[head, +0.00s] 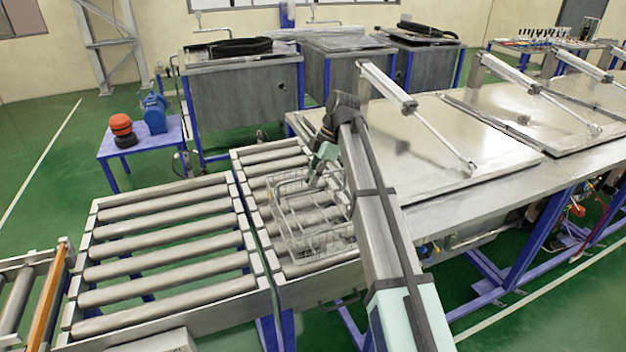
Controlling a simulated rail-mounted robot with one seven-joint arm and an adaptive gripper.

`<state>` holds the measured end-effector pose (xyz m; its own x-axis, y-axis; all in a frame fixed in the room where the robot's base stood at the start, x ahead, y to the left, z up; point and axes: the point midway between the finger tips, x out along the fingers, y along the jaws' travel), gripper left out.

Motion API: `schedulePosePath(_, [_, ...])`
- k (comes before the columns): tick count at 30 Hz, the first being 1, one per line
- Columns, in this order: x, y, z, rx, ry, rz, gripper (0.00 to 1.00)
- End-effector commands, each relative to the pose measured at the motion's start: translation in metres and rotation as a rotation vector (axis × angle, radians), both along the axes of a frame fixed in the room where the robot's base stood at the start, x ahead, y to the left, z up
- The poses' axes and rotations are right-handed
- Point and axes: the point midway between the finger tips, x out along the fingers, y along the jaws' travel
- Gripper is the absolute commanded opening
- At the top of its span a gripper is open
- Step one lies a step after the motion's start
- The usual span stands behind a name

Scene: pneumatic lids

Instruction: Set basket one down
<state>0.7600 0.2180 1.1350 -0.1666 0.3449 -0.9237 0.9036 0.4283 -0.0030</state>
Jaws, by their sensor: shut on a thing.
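A wire basket (290,222) is at the right-hand roller section, over its rollers. I cannot tell whether its base touches the rollers or hangs just above them. My gripper (316,178) is at the top of the basket, shut on it. My arm comes from the lower right and hides the basket's right side. The fingertips are small and partly hidden by the arm. No label on the basket can be read.
Another roller section (165,245) lies empty to the left. A steel bench with closed lids (430,145) and cylinders stands close to the right of the basket. A blue table (150,138) with an orange and a blue device is behind left. Tanks (245,95) stand at the back.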

Motion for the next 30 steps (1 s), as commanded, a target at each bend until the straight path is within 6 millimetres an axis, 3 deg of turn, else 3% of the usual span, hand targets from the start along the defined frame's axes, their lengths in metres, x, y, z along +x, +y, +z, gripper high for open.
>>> schedulePosePath(4, [-0.001,0.0,-0.011,0.001,-0.001,0.001,0.0])
schedulePosePath(15, [0.0,0.0,-0.015,0.001,-0.001,0.001,0.0])
schedulePosePath(16, [0.0,0.0,-0.015,0.0,0.0,0.0,0.19])
schedulePosePath(17, [0.0,0.0,-0.015,0.0,0.0,0.0,0.29])
schedulePosePath(18, [0.0,0.0,-0.015,0.0,0.0,0.0,0.33])
schedulePosePath(30, [0.001,-0.001,-0.01,0.0,-0.001,0.0,0.33])
